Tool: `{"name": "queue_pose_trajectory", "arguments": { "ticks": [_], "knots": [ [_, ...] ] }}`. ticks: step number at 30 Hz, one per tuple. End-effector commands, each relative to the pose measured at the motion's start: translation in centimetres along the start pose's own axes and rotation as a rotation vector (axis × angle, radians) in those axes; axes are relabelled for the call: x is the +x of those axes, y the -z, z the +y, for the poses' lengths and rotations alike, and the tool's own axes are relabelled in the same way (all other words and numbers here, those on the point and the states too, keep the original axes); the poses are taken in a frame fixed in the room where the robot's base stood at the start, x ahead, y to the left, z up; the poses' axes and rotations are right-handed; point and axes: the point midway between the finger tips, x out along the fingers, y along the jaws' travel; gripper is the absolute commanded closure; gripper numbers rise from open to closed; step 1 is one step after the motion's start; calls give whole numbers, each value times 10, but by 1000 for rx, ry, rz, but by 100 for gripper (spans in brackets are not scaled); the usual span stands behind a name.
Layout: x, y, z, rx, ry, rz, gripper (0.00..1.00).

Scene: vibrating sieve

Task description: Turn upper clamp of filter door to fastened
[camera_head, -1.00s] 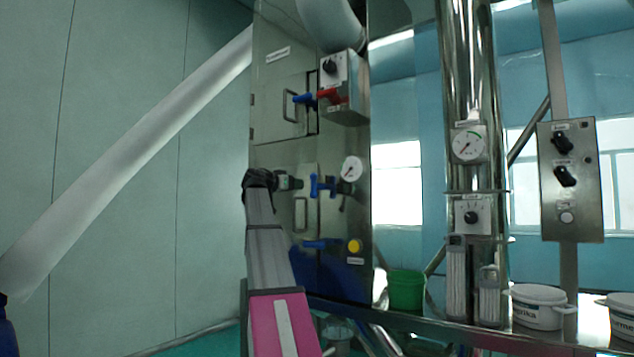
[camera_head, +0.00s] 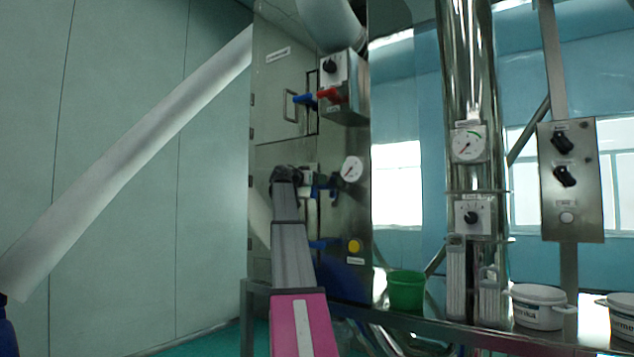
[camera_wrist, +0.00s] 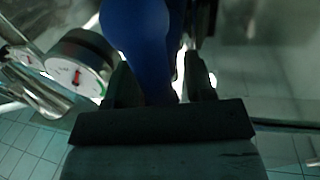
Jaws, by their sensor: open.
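The upper clamp of the filter door is a blue handle (camera_head: 322,193) on the cabinet's front, partly hidden behind my gripper and arm in the head view. In the wrist view the blue handle (camera_wrist: 147,45) is large and close, reaching down between the two dark fingers. My gripper (camera_head: 312,181) is open around it; the wrist view (camera_wrist: 162,82) shows a gap beside the right finger. I cannot tell whether either finger touches the handle. The filter door (camera_head: 263,165) is the lower panel, largely covered by my arm. A lower blue clamp (camera_head: 321,243) shows beside the arm.
A pressure gauge (camera_head: 353,169) sits close to the right of the clamp, and shows at left in the wrist view (camera_wrist: 78,74). A switch box (camera_head: 343,90) with a red lever (camera_head: 329,94) juts out above. A green bucket (camera_head: 406,291) stands lower right.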

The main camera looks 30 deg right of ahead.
Motion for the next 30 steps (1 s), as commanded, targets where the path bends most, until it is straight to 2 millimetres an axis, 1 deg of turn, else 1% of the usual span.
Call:
{"name": "queue_pose_trajectory", "arguments": {
  "ticks": [9, 10, 11, 12, 13, 14, 23, 30],
  "knots": [
    [3, 0, 0, 0, 1, 0, 51],
    [3, 0, 0, 0, 1, 0, 57],
    [3, 0, 0, 0, 1, 0, 67],
    [3, 0, 0, 0, 1, 0, 80],
    [3, 0, 0, 0, 0, 0, 90],
    [3, 0, 0, 0, 0, 0, 94],
    [2, 0, 2, -18, -5, 3, 93],
    [2, -1, 0, -119, -7, 22, 93]
  ]
}}
